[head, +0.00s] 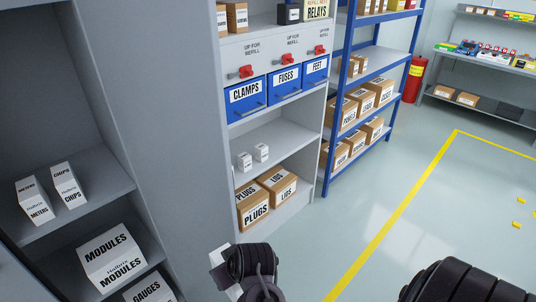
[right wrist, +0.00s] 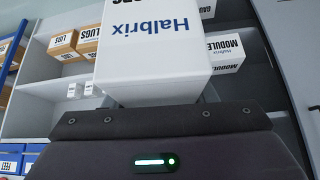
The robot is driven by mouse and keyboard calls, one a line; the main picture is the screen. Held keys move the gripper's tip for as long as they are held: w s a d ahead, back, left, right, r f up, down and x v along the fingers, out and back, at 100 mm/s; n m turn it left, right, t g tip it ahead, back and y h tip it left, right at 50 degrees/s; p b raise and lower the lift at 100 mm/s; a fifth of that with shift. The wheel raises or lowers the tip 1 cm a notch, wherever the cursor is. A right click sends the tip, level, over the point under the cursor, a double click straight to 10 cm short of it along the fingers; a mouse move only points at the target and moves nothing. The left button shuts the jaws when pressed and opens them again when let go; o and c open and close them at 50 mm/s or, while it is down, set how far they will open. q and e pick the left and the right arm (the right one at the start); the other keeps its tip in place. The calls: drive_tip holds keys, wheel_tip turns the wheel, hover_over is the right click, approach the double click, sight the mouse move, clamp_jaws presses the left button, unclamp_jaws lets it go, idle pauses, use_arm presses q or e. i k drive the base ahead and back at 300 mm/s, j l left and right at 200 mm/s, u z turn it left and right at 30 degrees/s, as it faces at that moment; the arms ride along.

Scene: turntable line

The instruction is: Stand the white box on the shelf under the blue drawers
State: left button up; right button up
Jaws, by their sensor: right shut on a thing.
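The white box (right wrist: 155,45) with blue "Halbrix" lettering fills the top of the right wrist view, its print upside down there. My right gripper (right wrist: 160,108) is shut on it; the fingers are mostly hidden. In the head view a white piece, seemingly this box (head: 220,255), shows at the bottom beside my dark wrist, in front of the shelving and apart from it. The shelf (head: 285,138) under the blue drawers (head: 285,85) holds two small white boxes (head: 244,161) standing at its left front; its right part is bare. My left gripper is out of view.
Brown boxes of plugs and lugs (head: 279,186) stand on the level below. A grey cabinet (head: 165,110) at the left holds white meters and chips boxes (head: 68,186) and a modules box (head: 112,258). A blue rack (head: 335,120) stands right.

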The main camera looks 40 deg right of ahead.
sight(284, 142)
drive_tip(key=l+z, duration=0.1)
drive_tip(key=l, duration=1.05)
drive_tip(key=i+l, duration=0.1)
drive_tip(key=l, duration=1.05)
drive_tip(key=i+l+z, duration=0.25)
drive_tip(key=i+l, duration=1.05)
drive_tip(key=l, duration=0.15)
